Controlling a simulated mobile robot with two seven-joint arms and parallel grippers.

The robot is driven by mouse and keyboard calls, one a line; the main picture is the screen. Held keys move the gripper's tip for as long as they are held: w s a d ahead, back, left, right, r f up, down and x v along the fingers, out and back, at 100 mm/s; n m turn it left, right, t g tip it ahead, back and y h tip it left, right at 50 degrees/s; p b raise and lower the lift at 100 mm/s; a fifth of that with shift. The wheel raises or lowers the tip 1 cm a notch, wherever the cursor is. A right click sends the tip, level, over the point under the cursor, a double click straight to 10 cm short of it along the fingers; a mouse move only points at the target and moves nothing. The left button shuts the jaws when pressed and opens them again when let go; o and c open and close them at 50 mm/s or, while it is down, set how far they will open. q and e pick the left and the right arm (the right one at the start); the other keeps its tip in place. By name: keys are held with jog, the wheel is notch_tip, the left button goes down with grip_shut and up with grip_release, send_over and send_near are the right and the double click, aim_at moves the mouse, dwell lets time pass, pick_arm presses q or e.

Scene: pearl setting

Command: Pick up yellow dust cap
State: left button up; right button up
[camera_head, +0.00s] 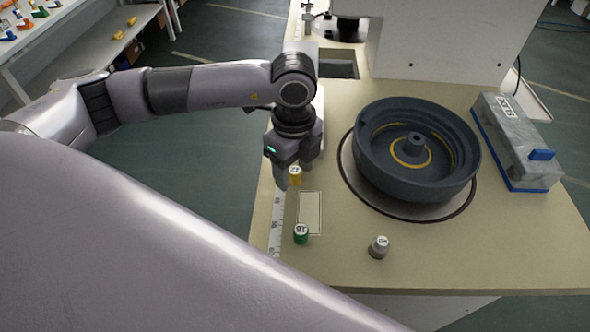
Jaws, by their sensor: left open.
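One finger shows just left of the cap; the other is mostly hidden behind the gripper body and cap. I cannot tell whether the fingers touch the cap. My right gripper is not in view.
A green cap (301,234) and a grey cap (379,247) stand nearer the front. A large dark round bowl (415,190) sits on a metal disc to the right. A grey box with blue trim (515,140) lies farther right. A ruler strip (275,225) runs along the left edge.

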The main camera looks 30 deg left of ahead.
aim_at(294, 169)
pick_arm(q)
jog(key=shift+f, duration=0.1)
grip_shut()
notch_tip(294, 169, up, 20)
jog(key=shift+b, duration=0.35)
